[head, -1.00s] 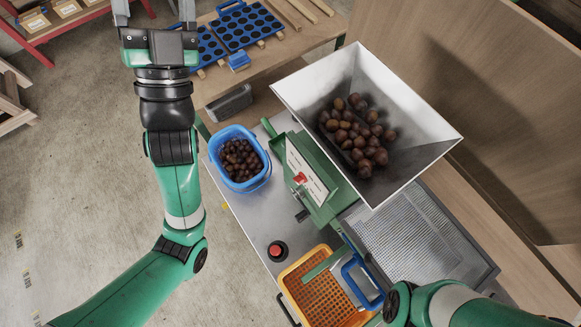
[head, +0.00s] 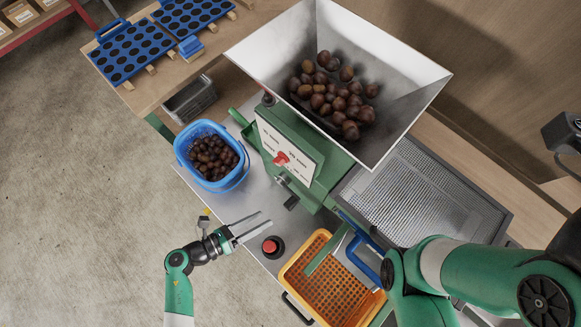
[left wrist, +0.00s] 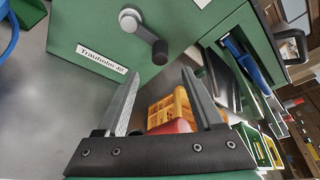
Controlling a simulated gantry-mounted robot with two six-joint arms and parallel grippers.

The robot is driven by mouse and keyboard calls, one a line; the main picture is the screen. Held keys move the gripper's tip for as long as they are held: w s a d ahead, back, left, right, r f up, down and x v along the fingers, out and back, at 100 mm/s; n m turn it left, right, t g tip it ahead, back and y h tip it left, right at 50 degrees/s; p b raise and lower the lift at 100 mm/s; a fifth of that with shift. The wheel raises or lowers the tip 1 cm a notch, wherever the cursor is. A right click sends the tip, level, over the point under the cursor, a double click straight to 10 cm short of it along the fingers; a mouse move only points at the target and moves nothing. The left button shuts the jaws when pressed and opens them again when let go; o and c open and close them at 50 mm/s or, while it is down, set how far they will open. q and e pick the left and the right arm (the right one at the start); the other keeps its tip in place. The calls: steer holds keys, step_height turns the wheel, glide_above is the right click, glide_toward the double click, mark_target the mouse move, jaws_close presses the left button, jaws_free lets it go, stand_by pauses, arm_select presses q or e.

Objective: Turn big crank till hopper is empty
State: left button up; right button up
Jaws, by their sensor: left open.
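The white-walled hopper (head: 395,60) holds a pile of chestnuts (head: 335,95) in the head view. It sits on a green machine (head: 325,180). A crank with a grey arm and black knob (head: 291,202) is on the machine's front face; it also shows in the left wrist view (left wrist: 160,50). I cannot tell whether this is the big crank. My left gripper (head: 266,219) is open and empty, below the crank in the head view and apart from it. The right arm comes in from the lower right; its gripper's fingers do not show.
A blue bucket (head: 180,151) of chestnuts stands left of the machine. A red button (head: 270,246) is close to my left gripper. An orange crate (head: 290,280) and a mesh tray (head: 495,212) lie by the machine. Blue perforated boards (head: 128,52) are at the back left.

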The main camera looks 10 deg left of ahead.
mark_target(285, 206)
arm_select(q)
steer(key=b+x, duration=0.3)
steer(key=x, duration=0.7)
steer(key=shift+w+d+f, duration=0.1)
steer(key=shift+w+d+b, duration=0.35)
steer(key=shift+w+d, duration=0.1)
jaws_close()
stand_by(0.7)
